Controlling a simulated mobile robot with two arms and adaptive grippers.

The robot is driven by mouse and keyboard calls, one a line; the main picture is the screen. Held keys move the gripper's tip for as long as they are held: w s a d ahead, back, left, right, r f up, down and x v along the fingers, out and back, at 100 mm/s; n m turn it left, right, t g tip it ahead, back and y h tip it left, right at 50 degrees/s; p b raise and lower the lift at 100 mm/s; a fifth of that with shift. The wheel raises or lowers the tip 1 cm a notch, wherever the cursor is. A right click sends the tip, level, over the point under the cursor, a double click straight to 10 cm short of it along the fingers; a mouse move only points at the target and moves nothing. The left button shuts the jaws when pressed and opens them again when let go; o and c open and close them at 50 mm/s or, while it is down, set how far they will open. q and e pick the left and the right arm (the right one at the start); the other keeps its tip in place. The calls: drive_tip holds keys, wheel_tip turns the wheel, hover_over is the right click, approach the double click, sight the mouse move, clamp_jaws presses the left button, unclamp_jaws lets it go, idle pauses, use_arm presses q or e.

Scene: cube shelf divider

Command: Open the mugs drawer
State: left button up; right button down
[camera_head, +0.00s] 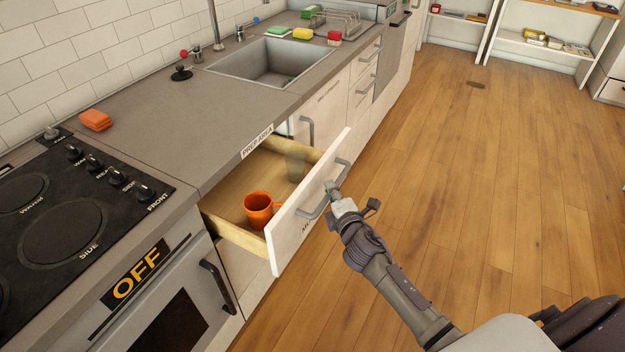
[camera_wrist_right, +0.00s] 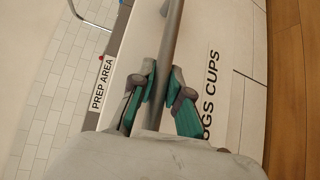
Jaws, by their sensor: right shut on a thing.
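The mugs drawer (camera_head: 306,208) is pulled out from under the counter, with its inside showing in the head view. An orange mug (camera_head: 259,208) stands in it near the front, and a grey-green cup (camera_head: 295,163) stands farther along. My right gripper (camera_head: 333,190) is at the drawer's bar handle (camera_head: 312,211). In the right wrist view its fingers (camera_wrist_right: 161,92) are shut around the grey handle (camera_wrist_right: 172,40), beside the drawer front's label reading "GS CUPS" (camera_wrist_right: 211,95). My left gripper is not in view.
The stove (camera_head: 65,200) and the oven door (camera_head: 175,305) are left of the drawer. The sink (camera_head: 270,62) is farther along the counter. A second handle (camera_head: 307,130) sits just beyond the drawer. The wooden floor (camera_head: 490,200) to the right is clear.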

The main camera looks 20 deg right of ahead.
drive_tip(key=s+d+p, duration=0.1)
drive_tip(key=s+d, duration=0.5)
drive_tip(key=s, duration=0.2)
drive_tip(key=shift+s+d, duration=0.15)
drive_tip(key=shift+d, duration=0.05)
drive_tip(key=c, duration=1.1)
unclamp_jaws()
drive_tip(key=shift+c, duration=0.2)
drive_tip(key=shift+s, duration=0.1)
drive_tip(key=s+a+r, duration=0.1)
drive_tip(key=s, duration=1)
drive_tip(key=shift+s+a+r, duration=0.25)
drive_tip(key=shift+s+r, duration=0.05)
drive_tip(key=shift+r, duration=0.05)
